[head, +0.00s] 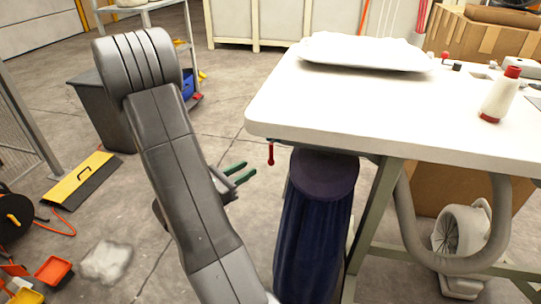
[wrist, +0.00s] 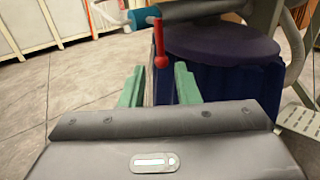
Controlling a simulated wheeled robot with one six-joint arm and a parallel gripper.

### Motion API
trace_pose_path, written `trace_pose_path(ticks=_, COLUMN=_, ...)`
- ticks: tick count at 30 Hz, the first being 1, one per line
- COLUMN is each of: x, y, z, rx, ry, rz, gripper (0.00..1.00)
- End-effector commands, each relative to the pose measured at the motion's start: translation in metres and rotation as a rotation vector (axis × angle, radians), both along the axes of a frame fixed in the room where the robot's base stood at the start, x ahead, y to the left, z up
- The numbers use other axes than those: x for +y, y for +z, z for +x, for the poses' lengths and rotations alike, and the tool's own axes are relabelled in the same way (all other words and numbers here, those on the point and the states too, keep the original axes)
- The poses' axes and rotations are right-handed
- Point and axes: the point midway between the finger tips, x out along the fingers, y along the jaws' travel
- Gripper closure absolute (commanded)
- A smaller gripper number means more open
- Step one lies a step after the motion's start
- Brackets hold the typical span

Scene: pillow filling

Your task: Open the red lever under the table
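The red lever (head: 270,154) hangs down under the near left corner of the white table (head: 395,130). In the wrist view the red lever (wrist: 160,48) hangs from a blue and white fitting (wrist: 145,17), with its round knob at the bottom. My gripper (head: 244,172) has green fingers and is just left of the lever in the head view. In the wrist view my gripper (wrist: 158,84) is open, its fingertips apart, with the lever's knob appearing between and slightly above them. I see no contact with the lever.
A dark blue bag or column with a purple round top (head: 323,175) stands under the table, right of the lever. A white pillow (head: 366,51) and a cone of thread (head: 500,95) lie on the table. A grey hose (head: 410,215) curves below.

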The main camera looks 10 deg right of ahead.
Motion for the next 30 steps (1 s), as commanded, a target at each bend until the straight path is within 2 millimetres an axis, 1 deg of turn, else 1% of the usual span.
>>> trace_pose_path(ticks=1, x=-0.007, y=-0.001, z=0.003, rx=-0.001, ry=-0.006, rz=0.001, gripper=0.71)
trace_pose_path(ticks=18, x=-0.066, y=-0.001, z=0.041, rx=-0.002, ry=-0.006, rz=0.001, gripper=0.71)
trace_pose_path(ticks=24, x=-0.081, y=-0.001, z=0.052, rx=0.0, ry=-0.004, rz=0.001, gripper=0.71)
trace_pose_path(ticks=30, x=-0.087, y=0.0, z=0.056, rx=0.001, ry=-0.002, rz=0.001, gripper=0.71)
